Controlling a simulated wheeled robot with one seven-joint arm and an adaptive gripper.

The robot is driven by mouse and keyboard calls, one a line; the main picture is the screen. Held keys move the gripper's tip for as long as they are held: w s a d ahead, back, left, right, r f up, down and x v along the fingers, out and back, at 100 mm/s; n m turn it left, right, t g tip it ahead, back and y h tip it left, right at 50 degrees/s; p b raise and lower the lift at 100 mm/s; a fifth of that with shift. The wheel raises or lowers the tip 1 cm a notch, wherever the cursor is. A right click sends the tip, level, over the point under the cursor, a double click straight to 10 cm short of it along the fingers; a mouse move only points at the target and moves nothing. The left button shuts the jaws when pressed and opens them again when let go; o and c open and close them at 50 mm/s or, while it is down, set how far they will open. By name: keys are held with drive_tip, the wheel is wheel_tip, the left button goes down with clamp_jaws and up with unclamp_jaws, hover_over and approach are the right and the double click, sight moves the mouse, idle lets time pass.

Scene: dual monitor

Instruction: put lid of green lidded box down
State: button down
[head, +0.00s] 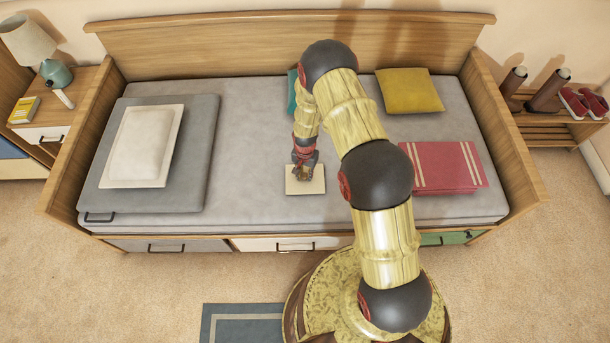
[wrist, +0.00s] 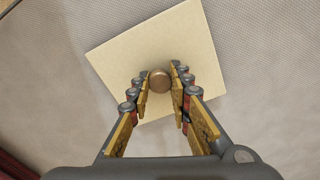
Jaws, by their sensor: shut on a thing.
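The lid (head: 312,188) is a thin cream square with a round brown knob (wrist: 160,80). In the head view it is over the middle of the grey mattress near the front edge. My gripper (head: 303,172) points down above it. In the wrist view the fingers of my gripper (wrist: 160,83) are closed on both sides of the knob. The lid lies flat, at or just above the mattress; I cannot tell whether it touches. A teal thing (head: 291,91) shows behind my arm, mostly hidden; I cannot tell whether it is the box.
The mattress (head: 255,125) is bare around the lid. A grey folded cover (head: 195,185) with a white pillow (head: 145,145) lies at left. A red striped blanket (head: 440,167) and a yellow cushion (head: 408,90) lie at right. Wooden side panels bound the bed.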

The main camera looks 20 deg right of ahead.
drive_tip(key=shift+f, duration=0.1)
drive_tip(key=c, duration=1.7)
unclamp_jaws()
drive_tip(key=shift+o, duration=0.3)
